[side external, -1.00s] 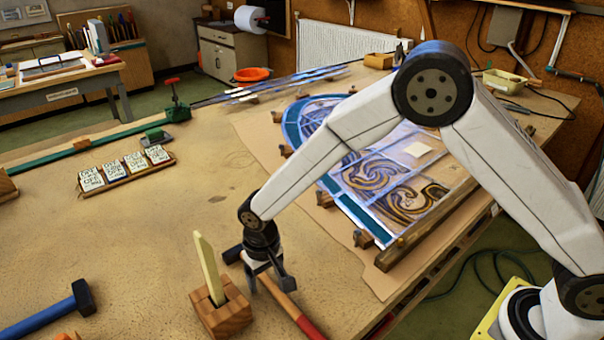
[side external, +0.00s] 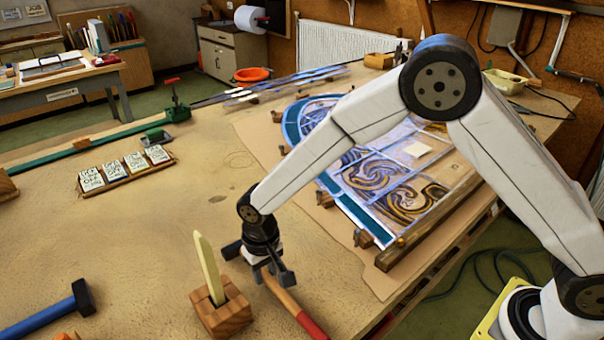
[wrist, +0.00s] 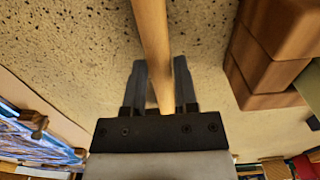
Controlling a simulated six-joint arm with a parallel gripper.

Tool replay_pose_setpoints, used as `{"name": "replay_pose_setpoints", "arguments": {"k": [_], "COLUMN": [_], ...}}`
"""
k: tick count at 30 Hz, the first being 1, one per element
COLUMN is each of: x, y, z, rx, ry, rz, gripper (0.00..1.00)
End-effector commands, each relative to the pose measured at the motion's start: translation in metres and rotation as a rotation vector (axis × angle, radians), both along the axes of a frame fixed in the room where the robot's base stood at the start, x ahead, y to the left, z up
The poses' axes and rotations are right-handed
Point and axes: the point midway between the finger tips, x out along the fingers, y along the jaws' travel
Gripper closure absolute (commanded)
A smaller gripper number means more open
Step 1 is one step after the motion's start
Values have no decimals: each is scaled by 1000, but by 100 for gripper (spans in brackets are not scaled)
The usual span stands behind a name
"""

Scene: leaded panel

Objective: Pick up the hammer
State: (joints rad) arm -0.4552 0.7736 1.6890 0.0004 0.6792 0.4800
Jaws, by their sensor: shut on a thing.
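The hammer has a wooden handle (side external: 283,294) with a red grip end (side external: 311,325) and a dark head (side external: 231,249), partly hidden behind my gripper in the side view. My gripper (side external: 270,275) points down and is shut on the wooden handle, beside the wooden block. In the wrist view, the handle (wrist: 151,35) runs between the two dark fingers of my gripper (wrist: 161,70). The hammer's head and red end are not clearly seen in the wrist view.
A wooden block (side external: 222,318) with a pale upright stick stands close left of my gripper. A second hammer (side external: 50,314) with a blue handle lies at the far left. The leaded panel (side external: 385,180) lies behind to the right. The middle of the bench is bare.

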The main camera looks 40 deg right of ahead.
Motion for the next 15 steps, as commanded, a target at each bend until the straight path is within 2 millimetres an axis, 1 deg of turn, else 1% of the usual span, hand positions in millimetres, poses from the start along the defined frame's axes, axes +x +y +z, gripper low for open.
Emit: {"name": "replay_pose_setpoints", "arguments": {"k": [1, 5, 11, 15], "x": [1, -1, -17, -30], "y": [1, 0, -7, -12], "z": [7, 22, 42, 59], "rx": [2, 2, 2, 2], "ry": [-5, -5, -5, -5], "rz": [0, 0, 0, 0], "gripper": [100, 100, 100, 100]}}
